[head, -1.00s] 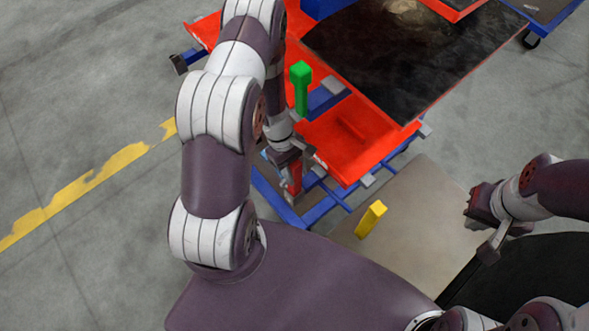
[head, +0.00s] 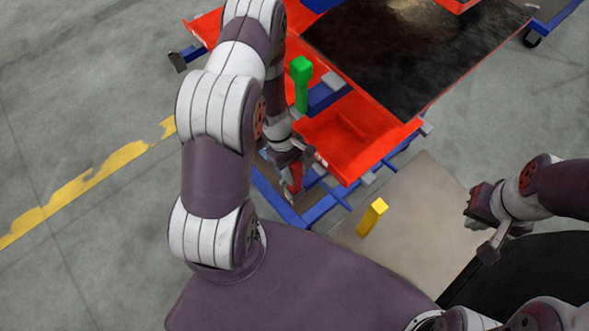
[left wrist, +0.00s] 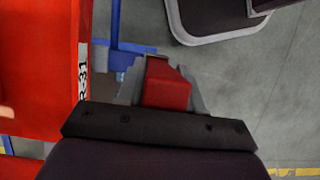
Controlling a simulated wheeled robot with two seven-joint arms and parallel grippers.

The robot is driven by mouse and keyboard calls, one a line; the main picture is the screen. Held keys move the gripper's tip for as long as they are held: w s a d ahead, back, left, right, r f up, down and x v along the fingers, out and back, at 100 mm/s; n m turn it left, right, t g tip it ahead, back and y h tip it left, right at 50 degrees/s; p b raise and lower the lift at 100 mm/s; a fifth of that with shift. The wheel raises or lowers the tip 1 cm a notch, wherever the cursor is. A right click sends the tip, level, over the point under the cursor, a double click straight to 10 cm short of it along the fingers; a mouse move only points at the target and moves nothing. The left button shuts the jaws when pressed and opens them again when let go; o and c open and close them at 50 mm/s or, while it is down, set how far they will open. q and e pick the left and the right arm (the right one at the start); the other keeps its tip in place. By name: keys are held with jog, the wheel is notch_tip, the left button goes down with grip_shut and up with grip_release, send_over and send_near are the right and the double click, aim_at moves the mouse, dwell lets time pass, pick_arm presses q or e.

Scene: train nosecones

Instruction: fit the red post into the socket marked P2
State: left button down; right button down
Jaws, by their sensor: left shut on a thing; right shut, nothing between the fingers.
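My left gripper (head: 293,162) is shut on the red post (head: 295,180), which hangs below the fingers beside the near left edge of the red cart. In the left wrist view the red post (left wrist: 167,88) sits between the two grey fingers. My arm and the fingers hide part of the post in the head view. I cannot make out the P2 marking or its socket in either view. My right gripper (head: 480,222) is shut and empty, off to the right, away from the cart.
A green post (head: 302,85) stands upright on the red and blue cart (head: 345,135). A dark panel (head: 410,50) lies behind. Open floor is at the left.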

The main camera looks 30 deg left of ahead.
pick_arm(q)
jog(key=shift+f+b, duration=0.7)
jog(key=shift+f, duration=0.2)
jog(key=c, duration=0.6)
grip_release()
jog(key=shift+c, duration=0.2)
jog(key=shift+r, duration=0.15)
jog(key=p+v, duration=0.1)
jog(key=v, duration=0.6)
jog(key=shift+a+r, duration=0.1)
